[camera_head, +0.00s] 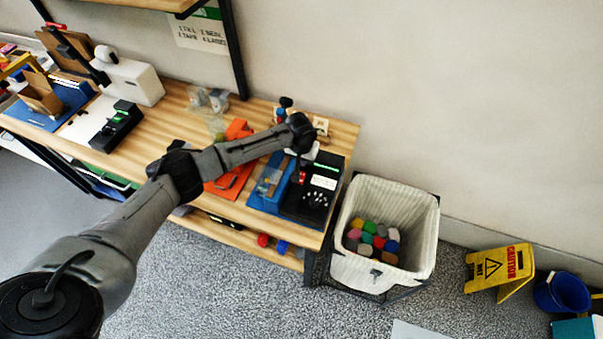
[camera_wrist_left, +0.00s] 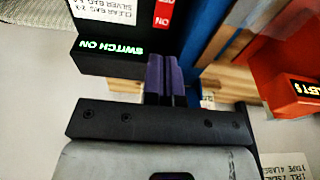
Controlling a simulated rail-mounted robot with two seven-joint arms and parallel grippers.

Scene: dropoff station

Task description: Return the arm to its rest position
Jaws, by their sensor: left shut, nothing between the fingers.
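My left arm reaches in from the left across the wooden table in the head view. Its wrist is bent over the right end of the table, and the left gripper (camera_head: 299,166) points down beside a black device (camera_head: 307,203) with a green-lit strip and a red part. In the left wrist view the purple fingers of the left gripper (camera_wrist_left: 165,76) are together with nothing between them. They are close to the black device (camera_wrist_left: 105,58), whose green display reads "SWITCH ON"; whether they touch it I cannot tell. My right gripper is not in view.
A blue tray (camera_head: 267,199) and an orange tray (camera_head: 232,188) lie left of the device. A white basket (camera_head: 344,262) with several coloured items stands right of the table. A yellow caution sign (camera_head: 497,270) and blue bucket (camera_head: 562,292) are farther right. A shelf post (camera_head: 233,50) rises behind.

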